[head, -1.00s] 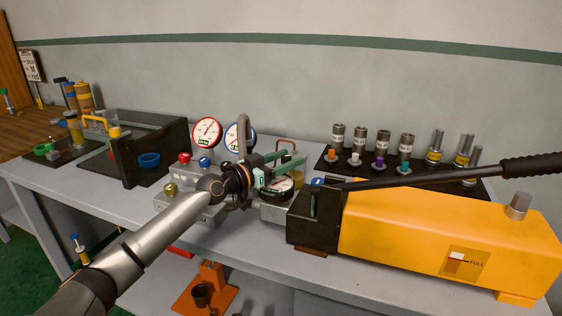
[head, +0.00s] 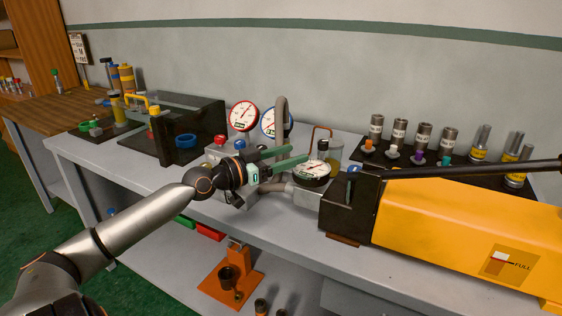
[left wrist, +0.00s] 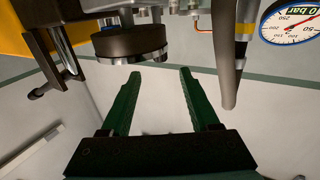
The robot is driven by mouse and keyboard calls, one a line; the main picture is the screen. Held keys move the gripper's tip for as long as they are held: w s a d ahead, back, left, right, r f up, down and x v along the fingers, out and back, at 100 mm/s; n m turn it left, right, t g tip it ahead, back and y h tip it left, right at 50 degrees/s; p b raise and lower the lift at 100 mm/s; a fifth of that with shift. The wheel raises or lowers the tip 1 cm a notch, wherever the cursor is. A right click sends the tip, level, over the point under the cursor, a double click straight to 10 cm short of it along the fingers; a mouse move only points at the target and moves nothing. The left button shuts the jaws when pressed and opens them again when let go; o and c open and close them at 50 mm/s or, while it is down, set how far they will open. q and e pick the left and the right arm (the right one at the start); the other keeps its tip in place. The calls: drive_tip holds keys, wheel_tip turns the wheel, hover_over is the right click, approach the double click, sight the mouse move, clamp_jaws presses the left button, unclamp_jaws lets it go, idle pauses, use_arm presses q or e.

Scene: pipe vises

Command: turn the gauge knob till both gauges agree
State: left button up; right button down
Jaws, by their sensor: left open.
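A red-rimmed gauge (head: 243,116) and a blue-rimmed gauge (head: 276,122) stand upright behind the valve block; the hose partly covers the blue-rimmed one. A red knob (head: 219,140) and a blue knob (head: 240,145) sit on the valve block; I cannot tell which is the gauge knob. In the left wrist view my gripper (left wrist: 159,75) is apart from a dark round part (left wrist: 130,43); the blue-rimmed gauge (left wrist: 292,22) is cut off.
A yellow pump (head: 450,225) with a long black handle (head: 470,170) fills the right of the bench. A grey hose (head: 281,125) arches close to my left gripper. Metal cylinders (head: 400,130) stand on a black rack behind. A dark open-topped box (head: 215,125) is at left.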

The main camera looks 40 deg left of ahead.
use_arm(q)
drive_tip(key=shift+v, duration=1.1)
